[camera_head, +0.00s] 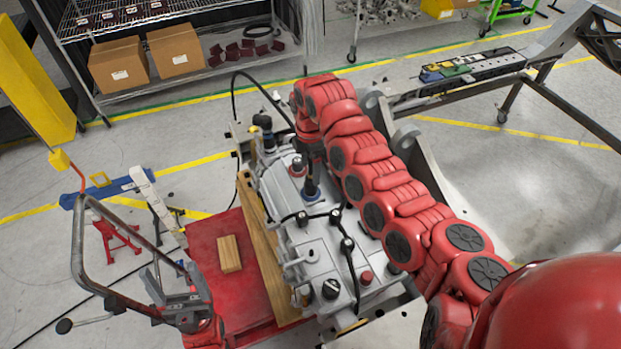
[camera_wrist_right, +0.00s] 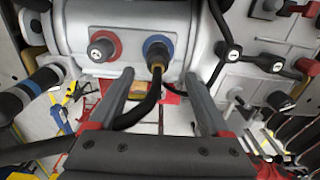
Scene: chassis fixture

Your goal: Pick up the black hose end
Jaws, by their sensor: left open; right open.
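In the right wrist view the black hose (camera_wrist_right: 146,108) curves up to its end (camera_wrist_right: 156,60), a brass-coloured fitting at the blue-ringed port (camera_wrist_right: 152,44) of the grey unit. My right gripper (camera_wrist_right: 158,76) is open, with one finger on each side of the hose end, and holds nothing. I cannot tell whether either finger touches the hose. In the head view a black hose (camera_head: 236,84) arcs behind the grey unit (camera_head: 318,236); its end and my right gripper are not clear there.
A red-ringed port (camera_wrist_right: 104,46) sits left of the blue one. A wooden block (camera_head: 229,254) lies on the red platform (camera_head: 222,226), left of the unit. A shelf with cardboard boxes (camera_head: 176,50) stands at the back. A dark metal frame (camera_head: 540,75) stands at the right.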

